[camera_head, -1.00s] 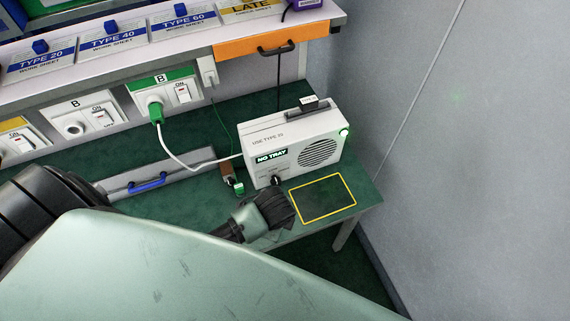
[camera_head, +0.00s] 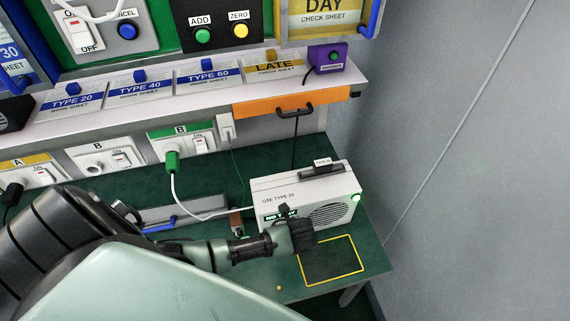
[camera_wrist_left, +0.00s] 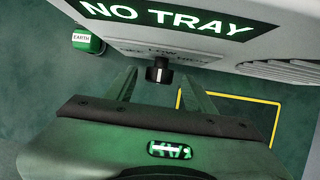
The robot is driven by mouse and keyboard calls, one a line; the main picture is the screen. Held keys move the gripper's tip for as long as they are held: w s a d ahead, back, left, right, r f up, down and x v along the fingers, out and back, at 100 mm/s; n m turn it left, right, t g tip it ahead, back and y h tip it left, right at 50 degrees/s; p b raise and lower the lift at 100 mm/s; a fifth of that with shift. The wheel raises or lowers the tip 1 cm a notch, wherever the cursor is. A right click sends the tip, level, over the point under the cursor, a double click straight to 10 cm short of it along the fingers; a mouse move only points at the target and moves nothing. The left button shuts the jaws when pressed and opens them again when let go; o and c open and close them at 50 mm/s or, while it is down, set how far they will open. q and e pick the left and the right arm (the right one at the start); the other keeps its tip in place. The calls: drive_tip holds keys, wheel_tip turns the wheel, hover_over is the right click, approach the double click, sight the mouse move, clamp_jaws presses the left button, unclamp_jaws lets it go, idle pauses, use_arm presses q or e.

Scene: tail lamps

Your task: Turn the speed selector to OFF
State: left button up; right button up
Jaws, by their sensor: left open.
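The speed selector is a small black knob (camera_wrist_left: 158,68) with a white mark, low on the front of a white machine (camera_head: 290,190). In the left wrist view it sits beneath the "NO TRAY" sign (camera_wrist_left: 170,14). A "LOW" label shows above it; other lettering there is too faint to read. My left gripper (camera_wrist_left: 160,82) is open and empty, its two fingers apart on either side of the knob; contact cannot be told. In the head view my left gripper (camera_head: 302,236) is at the machine's front, covering part of the sign and hiding the knob.
A yellow-outlined area (camera_head: 332,262) on the green bench is empty. A white cable runs from a green plug (camera_head: 172,162) to the machine. A green EARTH plug (camera_wrist_left: 88,40) is left of the knob. A grey wall (camera_head: 450,150) stands at the right.

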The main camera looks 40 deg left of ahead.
use_arm(q)
drive_tip(key=shift+f, duration=0.15)
drive_tip(key=shift+s, duration=0.1)
drive_tip(key=shift+c, duration=0.3)
use_arm(e)
drive_tip(key=shift+w+a+r, duration=0.1)
drive_tip(key=shift+w+a, duration=0.2)
drive_tip(key=shift+w, duration=0.5)
use_arm(q)
clamp_jaws()
use_arm(e)
drive_tip(key=shift+s, duration=0.45)
